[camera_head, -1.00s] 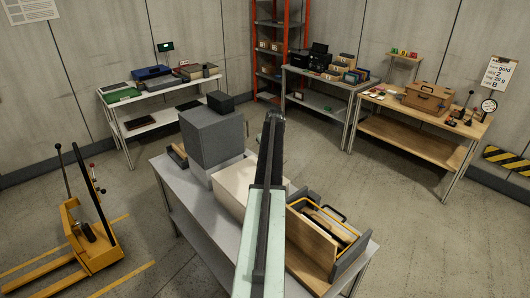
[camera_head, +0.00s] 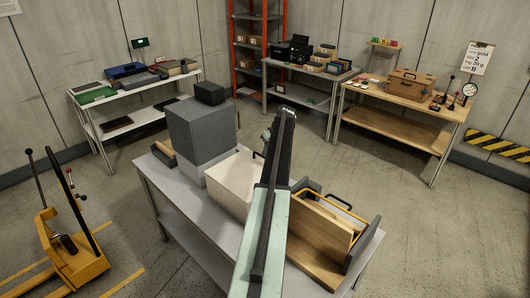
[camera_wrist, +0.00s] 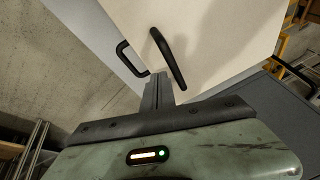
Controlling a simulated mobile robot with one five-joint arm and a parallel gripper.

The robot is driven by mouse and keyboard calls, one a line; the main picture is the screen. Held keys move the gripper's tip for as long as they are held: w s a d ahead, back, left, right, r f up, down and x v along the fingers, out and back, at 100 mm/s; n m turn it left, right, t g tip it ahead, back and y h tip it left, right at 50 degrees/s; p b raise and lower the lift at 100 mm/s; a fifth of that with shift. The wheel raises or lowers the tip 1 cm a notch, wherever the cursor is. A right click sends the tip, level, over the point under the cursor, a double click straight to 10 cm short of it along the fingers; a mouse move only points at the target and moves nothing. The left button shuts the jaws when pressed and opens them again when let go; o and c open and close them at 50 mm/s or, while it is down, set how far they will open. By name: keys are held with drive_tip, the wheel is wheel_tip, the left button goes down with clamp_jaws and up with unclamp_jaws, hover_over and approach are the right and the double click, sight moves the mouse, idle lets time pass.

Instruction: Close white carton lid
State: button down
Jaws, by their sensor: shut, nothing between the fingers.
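The white carton (camera_head: 228,182) stands on the near grey table, beside a stack of grey boxes and partly hidden behind my arm. In the wrist view its pale panel (camera_wrist: 220,40) fills the top middle, with a black handle (camera_wrist: 168,58) on it and a second black handle (camera_wrist: 131,58) to the left at the panel's edge. I cannot tell how far the lid is open. My gripper (camera_wrist: 158,88) is shut and empty, its fingers close below the handles; contact cannot be told. In the head view my arm hides most of the gripper.
Grey boxes (camera_head: 200,135) stand left of the carton. A wooden box with an orange rim (camera_head: 338,225) stands to the right on the same table (camera_head: 185,215). A yellow pallet truck (camera_head: 75,255) is at the lower left. Open floor lies behind the table.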

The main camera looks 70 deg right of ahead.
drive_tip(key=p+v, duration=0.7)
drive_tip(key=shift+s+r, duration=0.2)
drive_tip(key=shift+r, duration=0.2)
